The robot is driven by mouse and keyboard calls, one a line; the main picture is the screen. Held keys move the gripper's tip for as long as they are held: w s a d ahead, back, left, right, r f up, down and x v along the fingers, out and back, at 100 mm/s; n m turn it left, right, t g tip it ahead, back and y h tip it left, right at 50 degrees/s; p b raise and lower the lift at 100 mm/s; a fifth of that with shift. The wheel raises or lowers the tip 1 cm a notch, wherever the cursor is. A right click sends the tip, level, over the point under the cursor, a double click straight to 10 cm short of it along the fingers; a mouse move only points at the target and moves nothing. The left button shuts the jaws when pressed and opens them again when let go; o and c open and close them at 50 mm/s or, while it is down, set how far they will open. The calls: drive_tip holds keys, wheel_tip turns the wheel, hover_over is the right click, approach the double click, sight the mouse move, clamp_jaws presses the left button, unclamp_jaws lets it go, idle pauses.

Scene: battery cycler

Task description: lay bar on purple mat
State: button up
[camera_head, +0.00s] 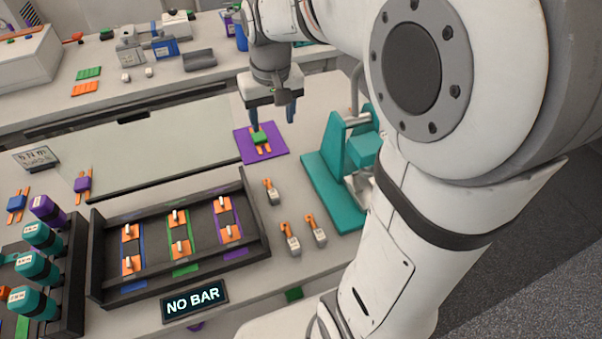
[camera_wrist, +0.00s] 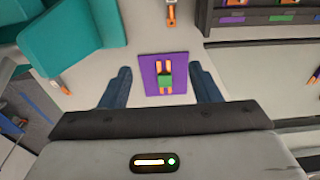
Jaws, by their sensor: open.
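The purple mat (camera_head: 246,155) lies on the bench below my gripper; it also shows in the wrist view (camera_wrist: 148,66). A bar with a green middle (camera_head: 260,137) and two orange strips lies on the mat, and it shows in the wrist view (camera_wrist: 166,82) near the mat's centre. My gripper (camera_head: 273,116) is above the mat, its blue fingers spread apart. In the wrist view my gripper's fingers (camera_wrist: 163,83) stand wide on either side of the bar, with clear space to it. Nothing is held between them.
A teal press (camera_head: 325,178) stands right of the mat. A dark tray (camera_head: 99,239) with orange clips is in front, beside a "NO BAR" sign (camera_head: 194,301). Blue (camera_head: 17,204) and purple (camera_head: 83,183) bars lie at left. Loose clips (camera_head: 290,239) lie near the tray.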

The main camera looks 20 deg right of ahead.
drive_tip(key=s+f+t, duration=0.1)
drive_tip(key=s+f, duration=0.2)
drive_tip(key=s, duration=1.2)
drive_tip(key=shift+d, duration=0.3)
drive_tip(key=shift+s, duration=0.1)
drive_tip(key=shift+c, duration=0.5)
